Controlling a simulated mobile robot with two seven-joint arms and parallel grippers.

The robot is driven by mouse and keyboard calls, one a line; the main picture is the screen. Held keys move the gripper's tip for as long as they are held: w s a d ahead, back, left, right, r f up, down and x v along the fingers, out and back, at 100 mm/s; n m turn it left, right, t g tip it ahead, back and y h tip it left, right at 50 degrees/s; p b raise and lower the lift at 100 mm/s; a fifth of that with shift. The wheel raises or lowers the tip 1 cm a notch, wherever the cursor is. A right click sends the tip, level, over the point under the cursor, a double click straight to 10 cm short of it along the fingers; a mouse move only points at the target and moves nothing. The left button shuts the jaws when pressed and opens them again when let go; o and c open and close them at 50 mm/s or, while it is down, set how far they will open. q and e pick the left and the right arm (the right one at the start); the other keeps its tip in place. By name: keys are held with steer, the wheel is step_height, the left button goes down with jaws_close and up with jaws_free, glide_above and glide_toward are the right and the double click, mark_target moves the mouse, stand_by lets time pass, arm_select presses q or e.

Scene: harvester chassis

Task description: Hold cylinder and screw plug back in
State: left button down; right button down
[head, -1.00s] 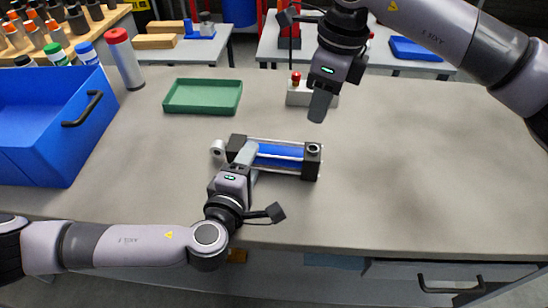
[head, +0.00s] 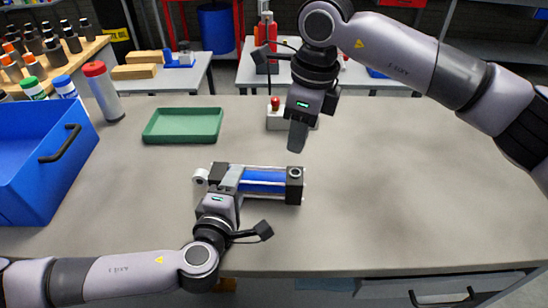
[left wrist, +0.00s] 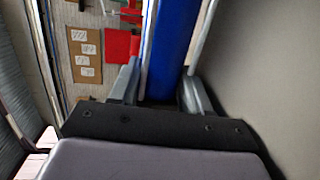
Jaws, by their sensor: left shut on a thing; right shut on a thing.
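The cylinder (head: 262,181) has a blue barrel, silver rods and black end blocks, and lies on the workbench. My left gripper (head: 228,179) is shut on it near its left end. In the left wrist view the blue barrel (left wrist: 172,45) runs between the fingers of my left gripper (left wrist: 160,85). The right end block (head: 295,184) has a round port (head: 295,172) on top. My right gripper (head: 296,142) points down just above and behind that block, apart from it. Its fingers are shut; the plug they hold is hidden or too small to make out.
A green tray (head: 183,137) lies behind the cylinder, left. A blue bin (head: 45,190) stands at the left, with a red-capped bottle (head: 102,92) behind it. A box with a red button (head: 277,118) stands behind my right gripper. The workbench (head: 420,190) is clear on the right.

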mark_target(294, 175)
steer(key=shift+f, duration=1.9)
steer(key=shift+f, duration=0.1)
steer(key=shift+f, duration=0.8)
steer(key=shift+f, duration=0.55)
